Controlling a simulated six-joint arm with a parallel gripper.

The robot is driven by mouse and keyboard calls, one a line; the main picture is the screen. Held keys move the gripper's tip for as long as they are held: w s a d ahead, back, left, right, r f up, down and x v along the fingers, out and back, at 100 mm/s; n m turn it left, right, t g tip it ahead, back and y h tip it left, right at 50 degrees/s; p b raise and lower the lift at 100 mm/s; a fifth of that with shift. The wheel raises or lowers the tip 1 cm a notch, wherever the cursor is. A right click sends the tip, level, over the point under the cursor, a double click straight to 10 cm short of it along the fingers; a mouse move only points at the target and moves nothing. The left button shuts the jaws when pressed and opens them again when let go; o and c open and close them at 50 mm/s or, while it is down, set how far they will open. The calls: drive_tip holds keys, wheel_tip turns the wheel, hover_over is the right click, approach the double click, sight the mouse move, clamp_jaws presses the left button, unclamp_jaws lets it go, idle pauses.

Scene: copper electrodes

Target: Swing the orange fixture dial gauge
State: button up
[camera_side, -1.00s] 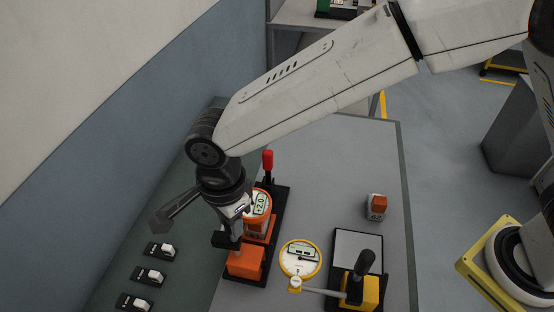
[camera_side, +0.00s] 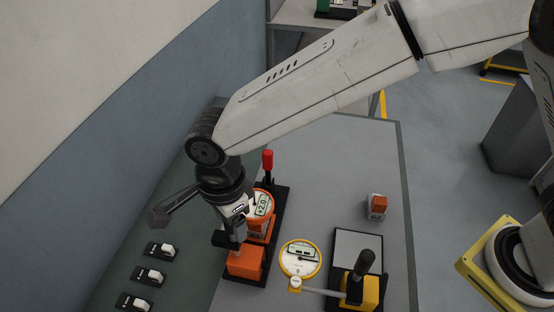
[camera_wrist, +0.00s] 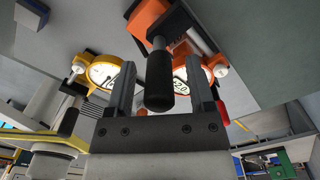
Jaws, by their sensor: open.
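The orange fixture (camera_side: 245,262) stands on a black base plate on the table. Its orange-rimmed dial gauge (camera_side: 261,204) has a display that seems to read +2.0. My gripper (camera_side: 232,241) is just above the orange block, partly in front of the gauge. In the wrist view, my gripper (camera_wrist: 161,88) is open, with one finger on each side of a black cylindrical handle (camera_wrist: 159,80) that belongs to the orange fixture. The handle appears between the fingers, not clamped. The orange gauge (camera_wrist: 181,76) is partly hidden behind the handle and right finger.
A yellow-rimmed gauge (camera_side: 300,258) on a yellow fixture (camera_side: 368,292) with a black knob is close on the right. A red-handled lever (camera_side: 267,161) rises behind the orange gauge. Several switches (camera_side: 150,275) are at left.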

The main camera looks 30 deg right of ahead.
drive_tip(key=shift+r, duration=3.9)
drive_tip(key=shift+d, duration=0.15)
drive_tip(key=w+d+f+n, duration=0.1)
drive_tip(key=d+n, duration=0.2)
drive_tip(key=d, duration=0.3)
drive_tip(key=w+d+f+n+t, duration=0.1)
drive_tip(key=d+f+n, duration=0.1)
drive_tip(key=d, duration=0.5)
drive_tip(key=w+d+f+n, duration=0.1)
drive_tip(key=d+n, duration=0.2)
drive_tip(key=d, duration=0.3)
drive_tip(key=s+d+f+n, duration=0.2)
drive_tip(key=s+d+n, duration=0.2)
drive_tip(key=d, duration=0.4)
drive_tip(key=s+d+f+n+t, duration=0.1)
drive_tip(key=s+d+n, duration=0.3)
drive_tip(key=d, duration=0.4)
drive_tip(key=shift+d+f+t, duration=0.3)
drive_tip(key=shift+d+f, duration=0.05)
drive_tip(key=shift+f, duration=0.55)
